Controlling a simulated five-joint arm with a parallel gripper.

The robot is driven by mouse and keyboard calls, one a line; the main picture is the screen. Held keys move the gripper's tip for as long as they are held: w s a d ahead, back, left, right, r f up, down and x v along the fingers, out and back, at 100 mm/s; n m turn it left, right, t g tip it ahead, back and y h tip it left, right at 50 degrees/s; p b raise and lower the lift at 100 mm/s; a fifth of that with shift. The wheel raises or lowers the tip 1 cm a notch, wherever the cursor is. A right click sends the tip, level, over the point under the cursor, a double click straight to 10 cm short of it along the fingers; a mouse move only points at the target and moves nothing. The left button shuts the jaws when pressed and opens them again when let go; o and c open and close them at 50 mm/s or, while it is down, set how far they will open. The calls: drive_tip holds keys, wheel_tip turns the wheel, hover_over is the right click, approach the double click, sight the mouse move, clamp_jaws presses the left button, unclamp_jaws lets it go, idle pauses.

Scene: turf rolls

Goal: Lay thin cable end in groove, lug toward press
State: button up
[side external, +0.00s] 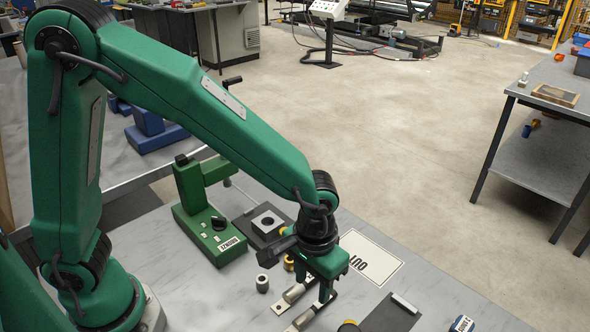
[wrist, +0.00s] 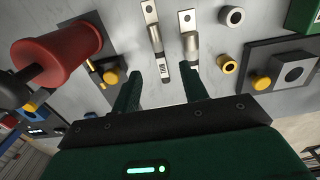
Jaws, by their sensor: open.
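Two cable ends with flat silver lugs lie side by side on the grey bench. In the wrist view, the left cable end (wrist: 157,40) has a white label with dark lettering, and the right cable end (wrist: 190,45) has a wider barrel. My gripper (wrist: 162,80) is open above the bench. The labelled cable lies between its fingers in that view; the right finger overlaps the other cable. The side view shows my gripper (side external: 314,284) close over the lugs (side external: 293,293). The green press (side external: 212,220) stands behind. I cannot make out the groove clearly.
A dark plate bears a square block with a hole (side external: 268,222) beside the press. Small collars (side external: 262,283) stand nearby. A dark plate (side external: 388,318) lies at front right. A red spool (wrist: 68,50) is left in the wrist view.

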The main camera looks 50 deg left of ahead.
sight(311, 310)
drive_tip(key=shift+f, duration=1.4)
drive_tip(key=shift+f, duration=0.1)
drive_tip(key=shift+s+d+f, duration=0.1)
drive_tip(key=shift+s+f, duration=0.05)
drive_tip(key=shift+f, duration=2.3)
clamp_jaws()
drive_tip(key=shift+r, duration=0.1)
